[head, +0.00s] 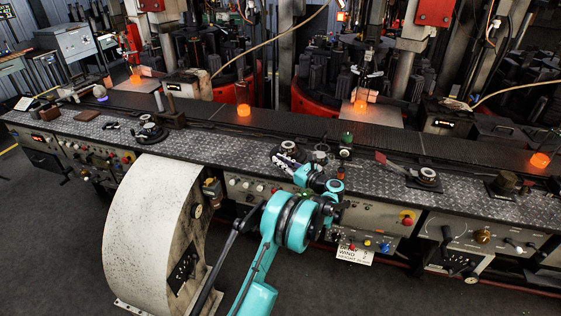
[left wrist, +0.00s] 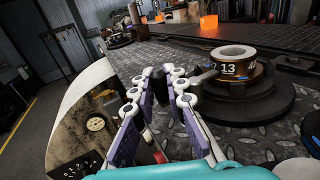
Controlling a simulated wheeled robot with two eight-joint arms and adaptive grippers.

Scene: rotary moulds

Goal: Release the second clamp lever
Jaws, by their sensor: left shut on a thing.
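The clamp (head: 289,146) at the middle of the bench is a round dark base with a pale ring on top. In the left wrist view the clamp (left wrist: 236,68) shows a brass-coloured ring marked 13 on a stepped black base. A short metal lever (left wrist: 205,77) sticks out from it to the left and ends in a dark handle (left wrist: 158,86). My left gripper (left wrist: 164,84) has its fingers around this handle and is shut on it. In the head view my left gripper (head: 285,161) is small beside the clamp and partly hides the lever. My right gripper is not in view.
Glowing orange pieces (head: 243,108) stand behind. A white drum (head: 150,225) and control panels line the bench front.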

